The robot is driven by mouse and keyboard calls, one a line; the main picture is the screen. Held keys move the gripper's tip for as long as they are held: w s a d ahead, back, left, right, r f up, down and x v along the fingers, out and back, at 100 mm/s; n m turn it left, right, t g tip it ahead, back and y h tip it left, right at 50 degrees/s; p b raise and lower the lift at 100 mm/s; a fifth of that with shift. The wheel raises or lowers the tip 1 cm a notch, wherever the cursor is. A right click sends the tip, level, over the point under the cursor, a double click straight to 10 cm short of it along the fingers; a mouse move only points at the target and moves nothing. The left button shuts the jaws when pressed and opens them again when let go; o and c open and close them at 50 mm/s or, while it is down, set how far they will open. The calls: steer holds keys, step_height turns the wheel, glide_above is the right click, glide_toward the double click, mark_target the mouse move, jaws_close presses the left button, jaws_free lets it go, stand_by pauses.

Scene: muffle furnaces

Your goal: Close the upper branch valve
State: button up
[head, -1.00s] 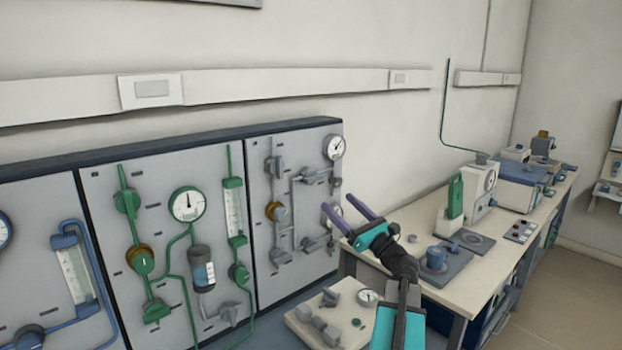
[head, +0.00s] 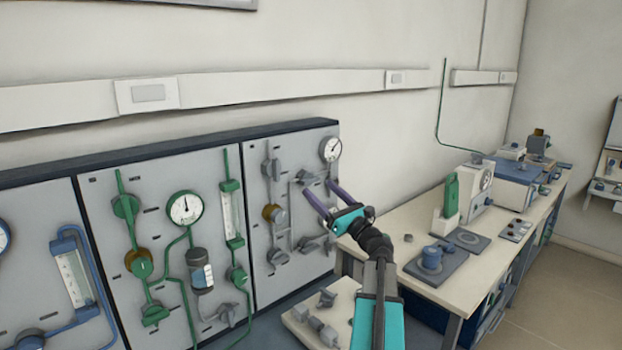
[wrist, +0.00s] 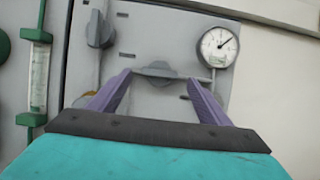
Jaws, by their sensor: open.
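The upper branch valve (head: 306,178) is a grey valve with a flat handle on the upper branch of the right grey panel. In the wrist view its grey handle (wrist: 157,69) lies roughly crosswise, just beyond and between my fingertips. My gripper (head: 317,187) is open, its two purple fingers pointing at the panel close to this valve. The wrist view shows the gripper (wrist: 158,79) with nothing held between the fingers. I cannot tell whether either finger touches the handle.
A round gauge (head: 330,149) sits up and right of the valve. A lower grey valve (head: 308,243) is below it, and a brass fitting (head: 272,213) is to the left. A workbench (head: 405,262) with instruments stands on the right.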

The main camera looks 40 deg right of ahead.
mark_target(312, 181)
steer(key=shift+p+x, duration=0.8)
steer(key=shift+x, duration=2.4)
steer(key=shift+c, duration=0.4)
